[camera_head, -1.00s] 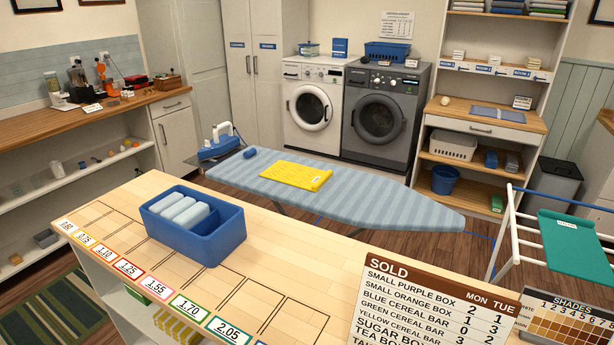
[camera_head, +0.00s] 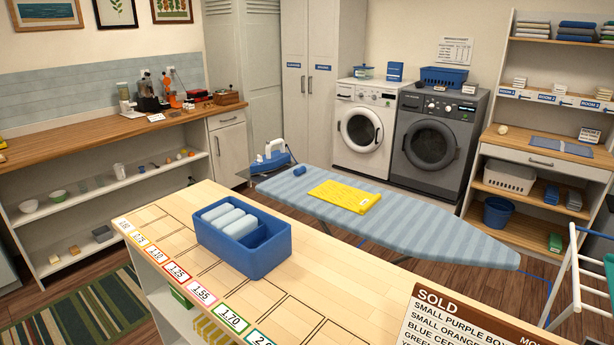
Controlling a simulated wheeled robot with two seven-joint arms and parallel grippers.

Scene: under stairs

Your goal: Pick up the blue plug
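I cannot make out for certain which thing is the blue plug. A small blue cylinder (camera_head: 299,170) lies on the striped ironing board (camera_head: 430,228), near its iron end and beside a folded yellow cloth (camera_head: 345,196). Small objects, too small to identify, sit on the left wall shelf, among them a dark one (camera_head: 141,169) beside a white cup (camera_head: 119,171). Neither of my grippers is in view.
A wooden counter (camera_head: 165,228) with price labels stands in front, bearing a blue divided bin (camera_head: 262,262) with white rolls. Washing machines (camera_head: 362,132) stand behind the ironing board. A drying rack (camera_head: 570,275) is at right. Wooden floor shows between counter and left shelves.

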